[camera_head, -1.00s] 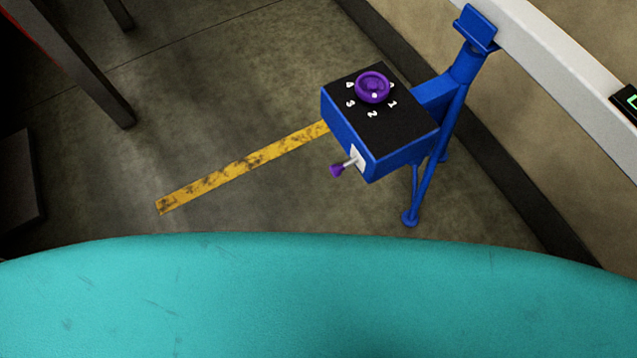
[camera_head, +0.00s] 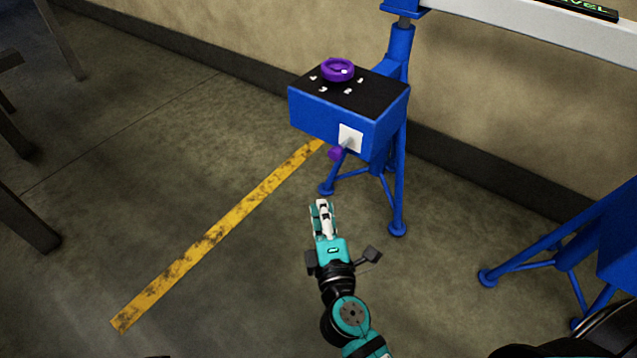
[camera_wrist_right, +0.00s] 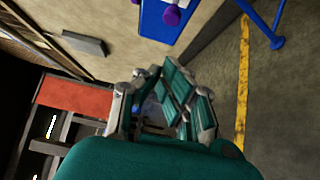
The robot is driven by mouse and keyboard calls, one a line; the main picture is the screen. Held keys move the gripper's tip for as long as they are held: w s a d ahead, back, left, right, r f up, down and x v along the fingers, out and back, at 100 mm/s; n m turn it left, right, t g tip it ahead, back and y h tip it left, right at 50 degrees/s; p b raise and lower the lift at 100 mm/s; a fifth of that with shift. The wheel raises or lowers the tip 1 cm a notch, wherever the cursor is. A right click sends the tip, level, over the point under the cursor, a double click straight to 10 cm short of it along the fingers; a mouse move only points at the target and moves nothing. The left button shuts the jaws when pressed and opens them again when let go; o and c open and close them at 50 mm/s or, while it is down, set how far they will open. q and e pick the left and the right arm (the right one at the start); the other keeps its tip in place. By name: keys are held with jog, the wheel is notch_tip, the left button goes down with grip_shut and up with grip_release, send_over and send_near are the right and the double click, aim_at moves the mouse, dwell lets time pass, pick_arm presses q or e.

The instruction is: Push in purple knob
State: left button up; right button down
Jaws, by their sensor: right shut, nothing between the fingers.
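A blue box (camera_head: 327,121) with a black top stands on a blue tripod stand. A round purple knob (camera_head: 338,69) sits on its top, with white numbers around it. A smaller purple piece (camera_head: 336,154) on a metal lever sticks out of the white plate on the front face. My right gripper (camera_head: 322,205) is in front of and below the box, apart from it, shut and empty. In the right wrist view the gripper (camera_wrist_right: 165,95) shows large, with the box (camera_wrist_right: 160,21) and the purple lever end (camera_wrist_right: 171,15) at the top. My left gripper is not in view.
A yellow floor stripe (camera_head: 215,240) runs from lower left toward the box. Another blue stand (camera_head: 560,245) is at the right. A white beam (camera_head: 540,32) with a dark level display passes along the back wall. Open floor lies left of my right arm.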

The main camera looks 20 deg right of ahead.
jog(key=p, duration=0.2)
send_near(337, 156)
jog(key=w+a, duration=0.5)
jog(key=w, duration=0.1)
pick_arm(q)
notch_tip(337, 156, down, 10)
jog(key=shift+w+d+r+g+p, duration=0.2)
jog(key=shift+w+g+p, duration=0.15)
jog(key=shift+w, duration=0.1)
pick_arm(e)
jog(key=w+d, duration=0.2)
jog(key=d, duration=0.1)
jog(key=shift+f, duration=0.15)
jog(key=shift+d, duration=0.1)
jog(key=w+d, duration=0.2)
jog(key=d, duration=0.1)
jog(key=shift+w, duration=0.2)
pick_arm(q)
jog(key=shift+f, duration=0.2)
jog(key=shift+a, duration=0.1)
